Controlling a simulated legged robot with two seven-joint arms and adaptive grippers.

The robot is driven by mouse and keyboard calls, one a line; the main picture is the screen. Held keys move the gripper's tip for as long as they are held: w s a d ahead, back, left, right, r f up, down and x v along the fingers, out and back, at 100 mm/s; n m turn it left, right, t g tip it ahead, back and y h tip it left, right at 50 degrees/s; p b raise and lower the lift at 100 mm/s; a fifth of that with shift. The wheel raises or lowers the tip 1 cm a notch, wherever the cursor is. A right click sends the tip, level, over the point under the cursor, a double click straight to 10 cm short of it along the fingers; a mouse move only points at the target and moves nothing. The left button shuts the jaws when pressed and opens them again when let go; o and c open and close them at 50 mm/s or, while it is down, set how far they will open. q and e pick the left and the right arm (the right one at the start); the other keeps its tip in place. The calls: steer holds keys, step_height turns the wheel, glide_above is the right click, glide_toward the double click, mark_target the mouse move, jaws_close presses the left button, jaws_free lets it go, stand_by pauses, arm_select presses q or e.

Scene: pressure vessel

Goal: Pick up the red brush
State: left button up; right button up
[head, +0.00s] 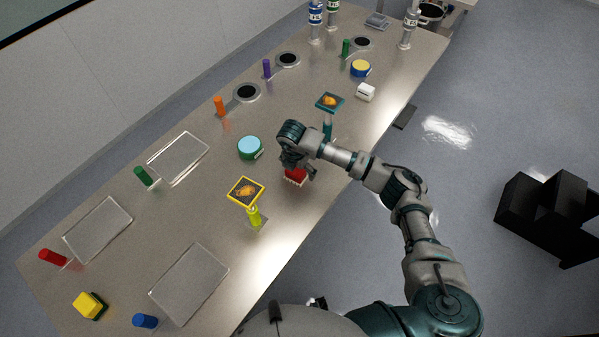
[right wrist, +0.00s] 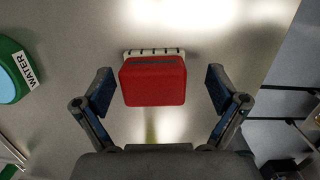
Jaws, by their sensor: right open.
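The red brush (head: 295,174) lies on the metal table, near its front edge, partly hidden by my right gripper in the head view. In the right wrist view the red brush (right wrist: 153,82) shows a red block back with a pale bristle strip along its far side. My right gripper (right wrist: 160,90) is open, with one finger to the left and one to the right of the brush, both apart from it in the picture. In the head view my right gripper (head: 298,166) is just over the brush. My left gripper is not in view.
A round green container with a pale blue top (head: 250,147) stands left of the brush; its label reads WATER in the wrist view (right wrist: 10,75). Clear trays (head: 204,134) lie along the table.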

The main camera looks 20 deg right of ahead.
steer(key=shift+a+f, duration=0.25)
steer(key=shift+a, duration=0.7)
steer(key=shift+a+r, duration=0.1)
steer(key=shift+c, duration=0.9)
steer(key=c, duration=0.4)
steer(key=shift+d, duration=0.3)
steer(key=c, duration=0.4)
steer(key=shift+d, duration=0.3)
steer(key=shift+c, duration=1.3)
steer(key=shift+d, duration=0.35)
steer(key=shift+s, duration=0.1)
steer(key=r, duration=0.1)
steer(key=a+r, duration=0.1)
steer(key=r+b, duration=0.1)
steer(key=shift+a+r, duration=0.2)
steer(key=shift+a, duration=0.2)
steer(key=a, duration=0.3)
steer(key=a+b, duration=0.1)
steer(key=a, duration=0.5)
steer(key=shift+w+r+b, duration=0.35)
steer(key=shift+w, duration=0.05)
steer(key=a, duration=0.5)
steer(key=shift+w+a+r+b, duration=0.1)
steer(key=shift+a+r+b, duration=0.2)
steer(key=shift+b, duration=0.1)
steer(key=shift+a, duration=0.35)
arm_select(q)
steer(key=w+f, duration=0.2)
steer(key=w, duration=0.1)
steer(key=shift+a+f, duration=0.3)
